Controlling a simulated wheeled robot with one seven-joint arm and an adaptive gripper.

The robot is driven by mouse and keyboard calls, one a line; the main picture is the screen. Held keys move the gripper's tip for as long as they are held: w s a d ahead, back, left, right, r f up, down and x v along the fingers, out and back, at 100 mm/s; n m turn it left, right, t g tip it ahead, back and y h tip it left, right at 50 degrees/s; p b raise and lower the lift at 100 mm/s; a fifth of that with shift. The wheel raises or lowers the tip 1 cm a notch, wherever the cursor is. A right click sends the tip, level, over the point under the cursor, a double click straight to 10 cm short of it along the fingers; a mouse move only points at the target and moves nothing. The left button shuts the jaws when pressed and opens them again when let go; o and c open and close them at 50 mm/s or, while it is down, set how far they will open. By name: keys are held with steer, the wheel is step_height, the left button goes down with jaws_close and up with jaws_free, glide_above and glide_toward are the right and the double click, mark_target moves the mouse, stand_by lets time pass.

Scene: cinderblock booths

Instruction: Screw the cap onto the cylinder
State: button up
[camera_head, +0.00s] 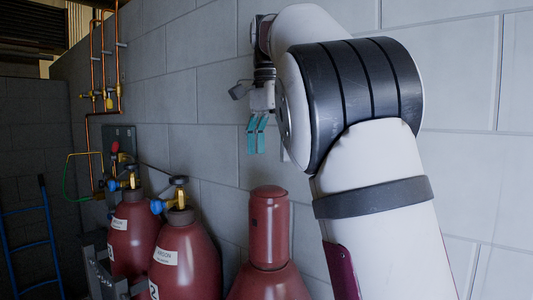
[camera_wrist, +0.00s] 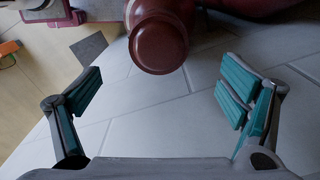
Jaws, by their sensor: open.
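The dark red cap (camera_head: 268,228) is a domed, tube-like cover, upright on top of the rightmost dark red cylinder (camera_head: 268,284). I cannot tell how tightly it sits. My gripper (camera_head: 256,145) points down with teal fingers, above and slightly left of the cap in the head view, apart from it. In the wrist view, my gripper (camera_wrist: 161,84) is open and empty, fingers wide apart. The cap (camera_wrist: 158,45) shows from above at the top centre, beyond the fingertips. The cylinder's shoulder shows partly behind it; its lower body is out of view.
Two more red cylinders (camera_head: 134,235) (camera_head: 185,262) with valves stand at left by a grey rack (camera_head: 103,270). A block wall (camera_head: 215,110) runs close behind. Copper pipes (camera_head: 118,60) and a blue hand truck (camera_head: 48,230) are farther left.

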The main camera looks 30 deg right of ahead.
steer(key=shift+r+n, duration=0.3)
steer(key=shift+n, duration=0.3)
steer(key=shift+s+f, duration=0.1)
steer(key=shift+f, duration=6.3)
steer(key=c, duration=1.5)
steer(key=shift+o, duration=0.2)
